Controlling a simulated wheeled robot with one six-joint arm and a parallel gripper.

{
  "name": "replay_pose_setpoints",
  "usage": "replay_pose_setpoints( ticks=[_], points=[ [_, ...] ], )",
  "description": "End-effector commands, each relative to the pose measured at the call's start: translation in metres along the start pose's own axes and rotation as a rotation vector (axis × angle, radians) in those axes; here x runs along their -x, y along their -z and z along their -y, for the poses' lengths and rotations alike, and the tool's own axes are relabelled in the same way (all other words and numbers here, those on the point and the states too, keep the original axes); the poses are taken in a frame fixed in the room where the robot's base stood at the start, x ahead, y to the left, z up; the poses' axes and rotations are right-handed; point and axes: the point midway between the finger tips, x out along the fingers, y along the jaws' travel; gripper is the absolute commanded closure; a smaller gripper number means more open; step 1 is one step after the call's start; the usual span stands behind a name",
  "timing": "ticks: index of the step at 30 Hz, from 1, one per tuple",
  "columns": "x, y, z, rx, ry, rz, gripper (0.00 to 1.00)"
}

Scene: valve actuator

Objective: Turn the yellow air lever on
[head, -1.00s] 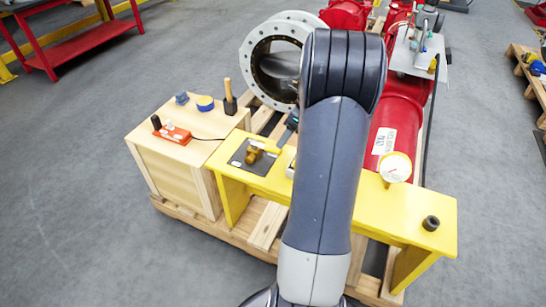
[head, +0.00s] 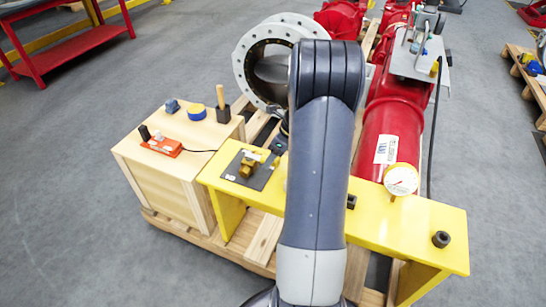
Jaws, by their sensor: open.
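The yellow air lever (head: 252,156) sits on top of a small brass valve (head: 246,169). The valve is mounted on a dark square plate (head: 262,179) at the left end of the yellow bench. My gripper (head: 279,147) shows only as a small dark part left of my arm, just right of the lever. It appears apart from the lever and holds nothing that I can see. Most of it, including its fingertips, is hidden or too small to make out.
The yellow bench (head: 400,222) carries a gauge (head: 401,180) and a black socket (head: 441,239). A wooden box (head: 165,190) at left holds an orange power strip (head: 162,147). A flanged pipe (head: 243,65) and red pipework (head: 395,125) stand behind. My arm covers the bench's middle.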

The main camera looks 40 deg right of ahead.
Motion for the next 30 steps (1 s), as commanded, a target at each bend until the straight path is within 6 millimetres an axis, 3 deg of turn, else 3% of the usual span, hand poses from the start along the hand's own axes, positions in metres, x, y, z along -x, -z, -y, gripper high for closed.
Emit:
replay_pose_setpoints(
  ticks=[2, 18, 30],
  points=[
    [0.0002, 0.0, 0.0, 0.0, 0.0, 0.0, 0.54],
    [0.0005, 0.0, 0.0001, 0.0, 0.0, 0.0, 0.99],
    [0.0014, -0.0003, -0.0002, -0.008, 0.004, 0.002, 1.0]
  ],
)
